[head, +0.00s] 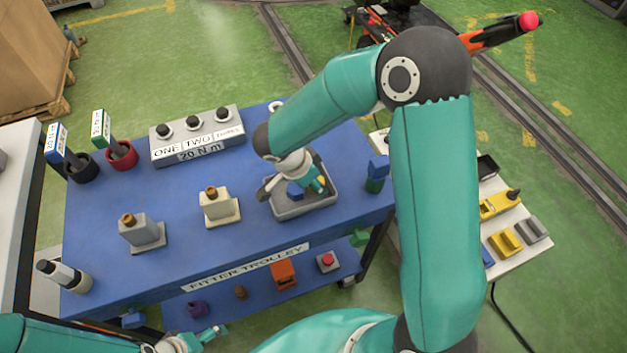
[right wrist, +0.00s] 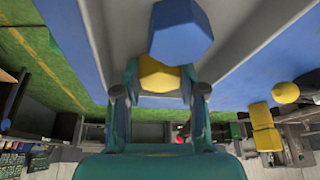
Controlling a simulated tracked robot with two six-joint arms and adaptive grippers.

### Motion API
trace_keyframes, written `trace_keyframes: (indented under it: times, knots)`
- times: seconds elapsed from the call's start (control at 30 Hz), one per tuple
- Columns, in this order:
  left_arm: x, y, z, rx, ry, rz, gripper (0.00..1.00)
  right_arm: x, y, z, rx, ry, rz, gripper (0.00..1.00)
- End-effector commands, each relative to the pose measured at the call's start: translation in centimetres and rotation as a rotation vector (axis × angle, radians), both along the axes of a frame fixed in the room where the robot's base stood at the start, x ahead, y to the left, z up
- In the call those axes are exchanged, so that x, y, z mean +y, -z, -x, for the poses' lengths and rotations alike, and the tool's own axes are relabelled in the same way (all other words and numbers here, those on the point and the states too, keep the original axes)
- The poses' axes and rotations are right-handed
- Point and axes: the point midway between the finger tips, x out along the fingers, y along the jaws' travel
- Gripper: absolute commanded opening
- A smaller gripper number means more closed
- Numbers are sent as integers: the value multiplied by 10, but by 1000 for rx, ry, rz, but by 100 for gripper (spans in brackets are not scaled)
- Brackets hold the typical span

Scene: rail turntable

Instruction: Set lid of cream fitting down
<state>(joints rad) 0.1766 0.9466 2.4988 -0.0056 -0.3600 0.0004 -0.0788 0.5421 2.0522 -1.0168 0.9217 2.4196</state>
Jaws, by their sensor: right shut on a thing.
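The cream fitting (head: 220,207) stands upright on the blue trolley top, with a brown knob on top. My right gripper (head: 318,184) is low over the grey tray (head: 307,208), to the right of the fitting. In the right wrist view my right gripper (right wrist: 160,93) is shut on a yellow piece (right wrist: 158,76); whether this is the lid I cannot tell. A blue hexagonal piece (right wrist: 182,28) is just beyond it and also shows in the tray in the head view (head: 295,190). My left gripper (head: 208,335) is low at the trolley's front, too small to read.
A grey fitting (head: 142,234) stands left of the cream one. A button box (head: 197,137) is behind them. Two cups with tags (head: 121,155) are at the back left, and a blue-green block (head: 376,176) is right of the tray. Bare blue top lies between the fittings and the front edge.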

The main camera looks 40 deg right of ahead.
Motion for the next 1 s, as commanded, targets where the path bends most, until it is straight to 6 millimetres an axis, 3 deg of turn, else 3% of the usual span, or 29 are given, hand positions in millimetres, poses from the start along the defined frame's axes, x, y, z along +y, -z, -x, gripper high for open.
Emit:
trace_keyframes:
  times: [0.07,0.1,0.23,0.67,0.83,1.0]
  knots:
    - [0,5,0,0,0,0,91,0,3,0,-1,0,0,0]
    - [0,3,0,0,0,0,91,0,1,0,-1,-1,0,46]
    - [0,3,0,0,0,0,91,0,1,0,0,-1,0,66]
    - [0,-2,0,0,0,0,91,1,-3,-1,-1,0,0,66]
    - [0,3,0,0,0,0,91,11,-23,-2,-6,-4,0,66]
    - [0,7,0,0,0,0,91,25,-56,-1,-7,-4,-1,66]
